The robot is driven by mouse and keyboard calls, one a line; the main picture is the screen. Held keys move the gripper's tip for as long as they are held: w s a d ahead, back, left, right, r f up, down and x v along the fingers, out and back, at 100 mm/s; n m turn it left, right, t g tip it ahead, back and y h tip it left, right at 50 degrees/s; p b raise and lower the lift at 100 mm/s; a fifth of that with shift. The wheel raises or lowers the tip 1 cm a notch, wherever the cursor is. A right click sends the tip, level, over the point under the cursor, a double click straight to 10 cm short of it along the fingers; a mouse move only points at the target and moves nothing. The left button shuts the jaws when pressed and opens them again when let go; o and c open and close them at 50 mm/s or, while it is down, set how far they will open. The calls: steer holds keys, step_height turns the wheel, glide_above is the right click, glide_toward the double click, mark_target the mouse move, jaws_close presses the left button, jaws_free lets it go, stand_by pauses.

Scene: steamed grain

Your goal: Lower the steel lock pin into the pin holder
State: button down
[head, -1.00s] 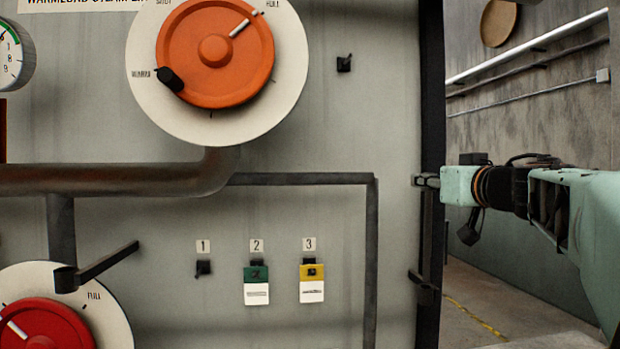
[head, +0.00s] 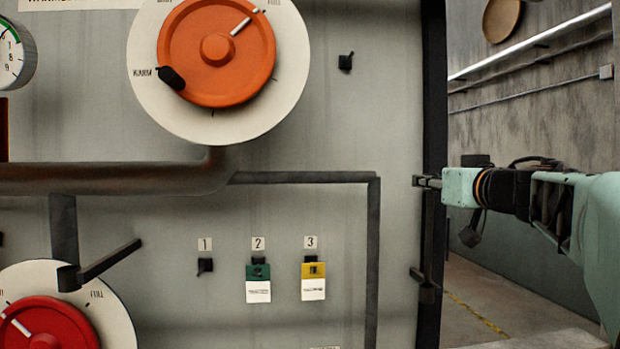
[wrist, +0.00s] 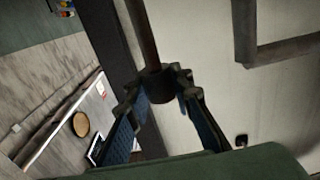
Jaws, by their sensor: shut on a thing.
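In the wrist view, the steel lock pin shows as a dark rod (wrist: 143,35) with a thicker collar (wrist: 155,84). My gripper (wrist: 157,86) is shut on that collar, and the rod runs away toward the top of the picture. In the head view, my gripper (head: 427,182) is at the right edge of the grey panel. The pin is hard to make out there against the dark edge. A small dark bracket (head: 420,276), which looks like the pin holder, sits on that edge below my gripper. I cannot tell whether the pin touches it.
The grey panel (head: 340,120) carries an orange dial (head: 215,85), a red dial (head: 45,325) and pipes (head: 110,178). Hook 1 (head: 205,265) is bare; a green tag (head: 258,272) and a yellow tag (head: 313,270) hang at 2 and 3. Open room lies right of the panel.

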mark_target(430, 270)
steer(key=shift+r+p, duration=0.2)
steer(key=shift+p, duration=0.55)
steer(key=p, duration=0.2)
steer(key=shift+w+a+f+p, duration=0.1)
steer(key=shift+f+p, duration=0.05)
steer(key=shift+p, duration=0.25)
steer(key=f+p, duration=0.1)
steer(key=p, duration=0.1)
steer(key=shift+p, duration=0.35)
steer(key=shift+f, duration=1.4)
steer(key=shift+f+b, duration=5.2)
steer(key=shift+b, duration=0.9)
steer(key=shift+f+b, duration=1.25)
steer(key=shift+f, duration=0.85)
steer(key=c, duration=1.7)
jaws_free()
steer(key=shift+c, duration=0.2)
steer(key=shift+o, duration=0.6)
